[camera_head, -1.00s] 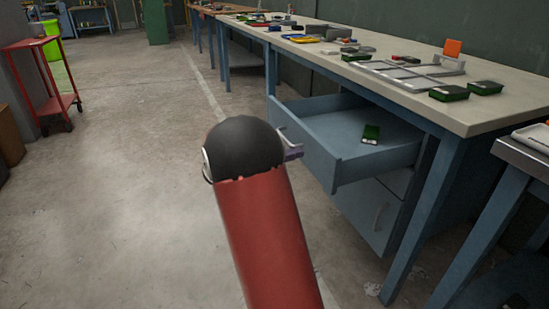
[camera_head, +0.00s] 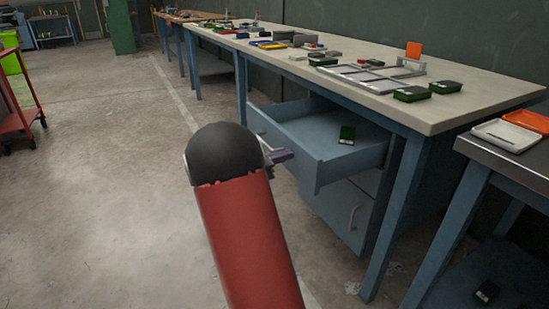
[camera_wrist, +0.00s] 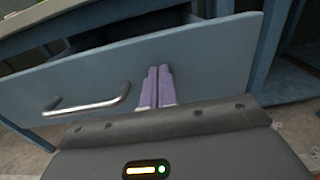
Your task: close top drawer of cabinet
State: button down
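The top drawer (camera_head: 356,157) of the blue cabinet under the long workbench is pulled well out. My gripper (camera_head: 284,155) is at the outside of the drawer front, partly hidden behind my arm. In the wrist view, its two purple fingers (camera_wrist: 158,70) are side by side, shut with nothing between them. They point at the blue drawer front (camera_wrist: 200,60), to the right of its metal handle (camera_wrist: 90,107). I cannot tell whether the fingertips touch the front.
A lower drawer (camera_head: 335,205) is shut. The workbench top (camera_head: 470,105) carries trays and green boxes. A metal side table (camera_head: 490,150) with an orange and white tray stands at right. A red cart (camera_head: 18,125) is at far left. The floor at left is clear.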

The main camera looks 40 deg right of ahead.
jog(key=p+x, duration=0.1)
jog(key=x, duration=2.5)
jog(key=shift+s, duration=0.15)
jog(key=shift+d+r, duration=0.1)
jog(key=shift+d, duration=0.05)
jog(key=shift+s+r, duration=0.1)
jog(key=v, duration=1.4)
jog(key=shift+f+b, duration=0.3)
